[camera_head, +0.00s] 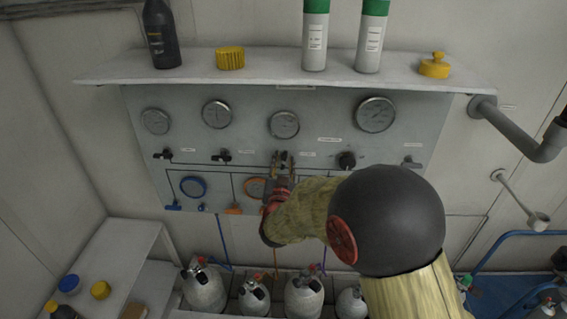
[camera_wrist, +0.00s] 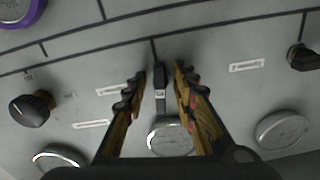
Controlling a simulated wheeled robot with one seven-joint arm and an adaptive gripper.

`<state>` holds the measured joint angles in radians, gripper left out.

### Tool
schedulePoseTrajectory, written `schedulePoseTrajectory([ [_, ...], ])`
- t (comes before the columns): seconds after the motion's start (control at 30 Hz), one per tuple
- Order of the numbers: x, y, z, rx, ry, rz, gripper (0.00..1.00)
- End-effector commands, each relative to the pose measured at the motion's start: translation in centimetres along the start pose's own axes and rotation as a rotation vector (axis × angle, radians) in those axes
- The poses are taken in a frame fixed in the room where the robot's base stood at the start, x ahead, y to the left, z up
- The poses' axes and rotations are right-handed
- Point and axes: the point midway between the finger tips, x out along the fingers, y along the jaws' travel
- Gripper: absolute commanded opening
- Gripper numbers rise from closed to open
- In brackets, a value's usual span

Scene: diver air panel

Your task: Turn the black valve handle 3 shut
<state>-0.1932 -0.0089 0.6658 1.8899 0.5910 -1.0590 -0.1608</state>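The grey panel (camera_head: 245,130) on the wall carries a row of black valve handles below round gauges. The black valve handle (camera_wrist: 159,76), third from the left in the head view, shows between my fingers in the wrist view. It points lengthwise along the fingers' direction, with a grey stem or tag below it. My gripper (camera_wrist: 161,78) is open, with one finger on each side of the handle and a small gap visible on both sides. In the head view my gripper (camera_head: 283,160) is at the panel and largely hides this handle.
To the right is a round black knob (camera_head: 346,160); to the left is another black handle (camera_head: 222,155). A shelf (camera_head: 270,68) with bottles overhangs the panel. Coiled hoses (camera_head: 193,187) hang below, above several grey cylinders (camera_head: 204,287).

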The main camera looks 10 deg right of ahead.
Motion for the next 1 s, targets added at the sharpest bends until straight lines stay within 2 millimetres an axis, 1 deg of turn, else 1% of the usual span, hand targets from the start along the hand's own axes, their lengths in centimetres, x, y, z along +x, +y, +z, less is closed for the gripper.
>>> schedulePoseTrajectory([
  [0.07, -0.02, 0.00, 0.01, 0.000, 0.000, 0.000, 0.28],
  [0.53, -0.05, -0.01, 0.01, 0.000, 0.000, 0.000, 0.01],
  [1.0, -0.05, -0.01, 0.05, 0.008, 0.000, 0.000, 0.00],
])
